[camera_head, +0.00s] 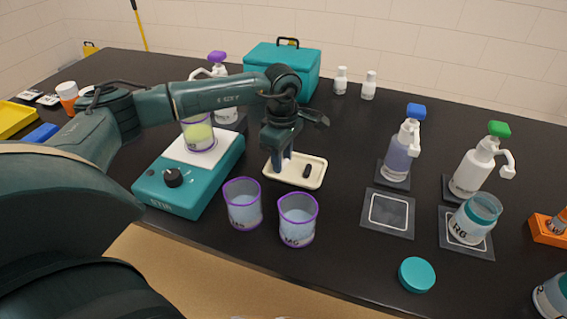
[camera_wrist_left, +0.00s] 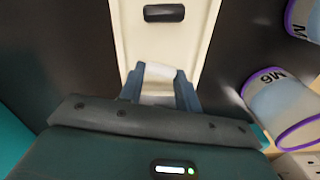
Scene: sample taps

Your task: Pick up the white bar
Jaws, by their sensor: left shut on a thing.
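My left gripper (camera_head: 281,163) points down over the left part of a cream tray (camera_head: 317,180). In the left wrist view its two blue-grey fingers (camera_wrist_left: 160,76) are shut on the white bar (camera_wrist_left: 163,73), between the tips. The cream tray (camera_wrist_left: 125,40) lies behind and below the fingers. In the head view the white bar is hidden by the gripper. I cannot tell whether it still touches the tray. A black bar (camera_head: 307,171) lies in the tray, apart from the fingers; it also shows in the left wrist view (camera_wrist_left: 164,13). My right gripper is not in view.
A teal stirrer (camera_head: 175,203) holds a beaker (camera_head: 198,133) of yellow-green liquid left of the tray. Two purple-rimmed beakers (camera_head: 243,205) (camera_head: 297,220) stand in front of it. A teal box (camera_head: 283,67) is behind.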

